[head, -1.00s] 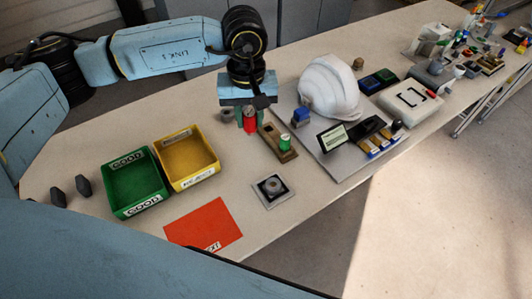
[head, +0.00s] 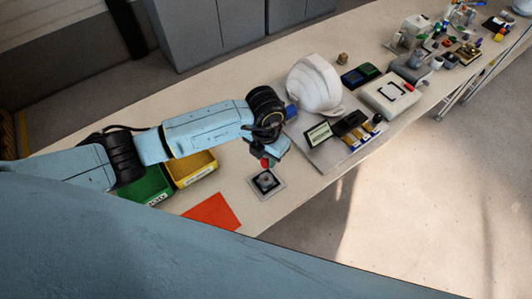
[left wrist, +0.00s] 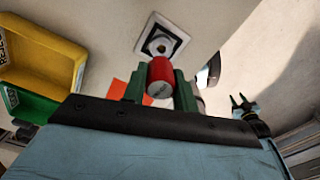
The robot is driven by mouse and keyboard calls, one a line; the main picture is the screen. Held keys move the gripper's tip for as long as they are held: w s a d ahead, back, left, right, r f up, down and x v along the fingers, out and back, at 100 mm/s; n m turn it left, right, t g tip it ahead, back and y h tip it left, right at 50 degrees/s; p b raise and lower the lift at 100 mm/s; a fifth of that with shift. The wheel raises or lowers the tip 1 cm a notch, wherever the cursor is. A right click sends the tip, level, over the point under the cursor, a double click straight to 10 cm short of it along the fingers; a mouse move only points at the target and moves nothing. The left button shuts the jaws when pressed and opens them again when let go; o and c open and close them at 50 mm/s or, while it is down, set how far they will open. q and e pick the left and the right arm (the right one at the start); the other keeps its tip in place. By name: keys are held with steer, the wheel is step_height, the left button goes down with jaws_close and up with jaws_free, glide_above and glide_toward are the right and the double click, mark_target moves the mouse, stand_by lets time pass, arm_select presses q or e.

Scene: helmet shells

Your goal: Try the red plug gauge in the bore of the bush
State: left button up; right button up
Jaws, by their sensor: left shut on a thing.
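My left gripper (head: 267,158) is shut on the red plug gauge (head: 265,163), near the bush. The left wrist view shows the red gauge (left wrist: 160,78) between its green fingers. The bush (head: 266,181) is a grey ring on a square dark plate with a pale border, lying on the table. In the left wrist view the bush (left wrist: 160,45) appears just beyond the gauge, which looks apart from it. The gauge's height above the bush is hard to tell. My right gripper (left wrist: 241,103) shows small at the right of the left wrist view, its green fingers apart and empty.
A green bin (head: 149,186) and a yellow bin (head: 205,172) stand left of the bush, partly behind my arm. A red mat (head: 212,212) lies in front. A white helmet shell (head: 315,85) and a small display (head: 319,134) stand to the right. Bare table surrounds the bush plate.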

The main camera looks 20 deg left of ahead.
arm_select(q)
steer(key=shift+s+d+f+n, duration=0.15)
steer(key=shift+s+f+n, duration=0.15)
steer(key=shift+n, duration=0.4)
steer(key=shift+f, duration=0.1)
steer(key=shift+f+b, duration=2.2)
steer(key=shift+f, duration=0.45)
steer(key=shift+f, duration=0.3)
steer(key=shift+r, duration=0.25)
stand_by(4.0)
